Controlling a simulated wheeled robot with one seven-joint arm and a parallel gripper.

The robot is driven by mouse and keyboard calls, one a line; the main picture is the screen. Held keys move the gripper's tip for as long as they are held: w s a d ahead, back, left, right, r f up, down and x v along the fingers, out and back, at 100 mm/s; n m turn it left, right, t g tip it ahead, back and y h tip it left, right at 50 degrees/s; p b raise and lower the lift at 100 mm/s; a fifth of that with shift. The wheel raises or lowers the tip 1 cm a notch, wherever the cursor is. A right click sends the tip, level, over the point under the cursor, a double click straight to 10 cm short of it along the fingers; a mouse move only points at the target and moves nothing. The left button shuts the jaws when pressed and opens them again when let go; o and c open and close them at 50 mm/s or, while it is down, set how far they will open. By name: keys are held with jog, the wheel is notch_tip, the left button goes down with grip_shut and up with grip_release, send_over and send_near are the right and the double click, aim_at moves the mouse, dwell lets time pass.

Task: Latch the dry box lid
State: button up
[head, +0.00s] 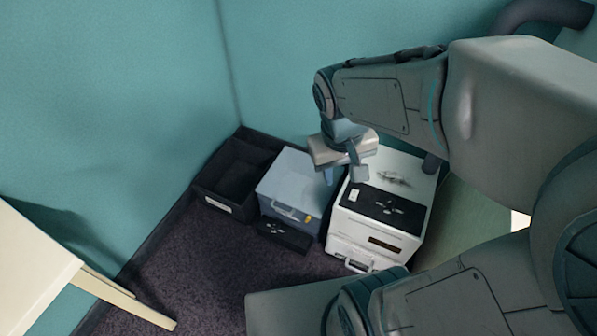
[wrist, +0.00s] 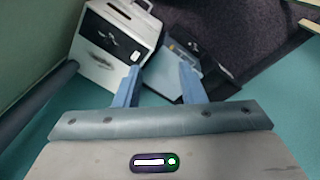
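A blue-grey lidded box (head: 292,187), which I take to be the dry box, stands on the carpet in the corner. Its lid looks down. A pale handle or clasp and a small yellow tab are on its front; whether it is latched cannot be told. It shows partly behind my fingers in the wrist view (wrist: 165,75). My gripper (head: 345,176) is open and empty, pointing down above the gap between this box and the white box. Its two blue fingers stand apart in the wrist view (wrist: 160,88).
A white box (head: 380,232) with a black top panel and front handle stands right beside it; it also shows in the wrist view (wrist: 85,55). A black open bin (head: 215,188) is on the left. A low black item (head: 284,237) lies in front. A pale table (head: 35,265) is left.

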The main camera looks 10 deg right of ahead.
jog(key=w+a+f+n+g+h+b, duration=0.15)
jog(key=f+b, duration=0.25)
jog(key=f, duration=0.5)
jog(key=w+f+n+g+h+b, duration=0.1)
jog(key=w+f+n+h+b, duration=0.2)
jog(key=f, duration=0.6)
jog(key=n+t+h+b, duration=0.5)
jog(key=n+t+b, duration=1.2)
jog(key=n+b, duration=0.4)
send_near(308, 219)
jog(key=shift+m+g, duration=0.35)
jog(key=shift+m, duration=0.1)
jog(key=b+x, duration=0.5)
jog(key=x, duration=0.1)
jog(key=shift+w+d+f, duration=0.1)
jog(key=shift+w+d, duration=0.05)
jog(key=shift+w, duration=0.2)
jog(key=shift+b+x, duration=0.3)
jog(key=shift+x, duration=0.45)
grip_shut()
